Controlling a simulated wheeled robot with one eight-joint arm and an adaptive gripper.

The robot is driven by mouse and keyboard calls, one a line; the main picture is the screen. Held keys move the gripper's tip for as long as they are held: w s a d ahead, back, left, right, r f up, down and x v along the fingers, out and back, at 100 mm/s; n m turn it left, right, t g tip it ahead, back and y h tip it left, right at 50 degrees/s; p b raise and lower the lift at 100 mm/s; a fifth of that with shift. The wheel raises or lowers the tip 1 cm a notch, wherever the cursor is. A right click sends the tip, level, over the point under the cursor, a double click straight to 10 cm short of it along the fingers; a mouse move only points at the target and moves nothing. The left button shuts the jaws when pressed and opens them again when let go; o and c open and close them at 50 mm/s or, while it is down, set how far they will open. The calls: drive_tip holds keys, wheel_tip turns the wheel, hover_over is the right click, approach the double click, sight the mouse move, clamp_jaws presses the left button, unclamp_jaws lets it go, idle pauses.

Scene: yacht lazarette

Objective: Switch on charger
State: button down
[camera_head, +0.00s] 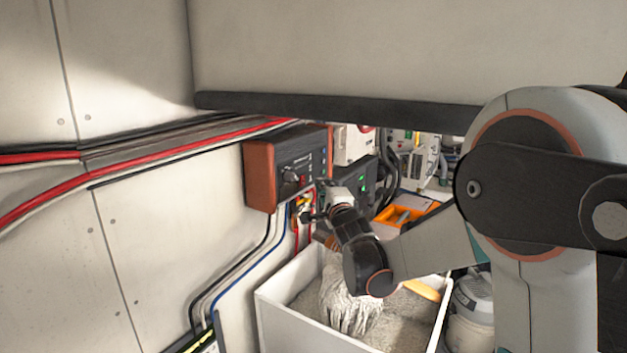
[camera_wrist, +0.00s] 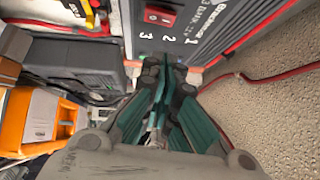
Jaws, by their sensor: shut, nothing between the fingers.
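The charger is an orange-brown box with a black front panel (camera_head: 300,165), mounted on the left wall in the head view. In the wrist view its black panel (camera_wrist: 205,22) fills the top, marked "3 BANK 12V" and 1, 2, 3. A red rocker switch (camera_wrist: 160,15) sits on that panel near the top edge; its position is too small to tell. My gripper (camera_wrist: 168,65) is shut and empty, its fingertips close to the panel's edge by the numbers, apart from the switch.
A dark device with green lights (camera_head: 366,185) stands right of the charger. Cables (camera_head: 240,262) run below it. A white bin (camera_head: 300,318) with a mop head (camera_head: 345,300) stands underneath. An orange item (camera_wrist: 38,118) lies at the left. A dark-edged overhang (camera_head: 340,108) crosses above.

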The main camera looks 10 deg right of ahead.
sight(303, 181)
drive_tip(key=shift+w+a+r+p, duration=0.2)
drive_tip(key=shift+w+a+p, duration=0.25)
drive_tip(key=shift+w+a, duration=0.8)
drive_tip(key=shift+s+a, duration=0.1)
drive_tip(key=shift+w+a+r+b, duration=0.2)
drive_tip(key=shift+b, duration=0.15)
drive_tip(key=shift+s+d, duration=0.1)
drive_tip(key=shift+s, duration=0.05)
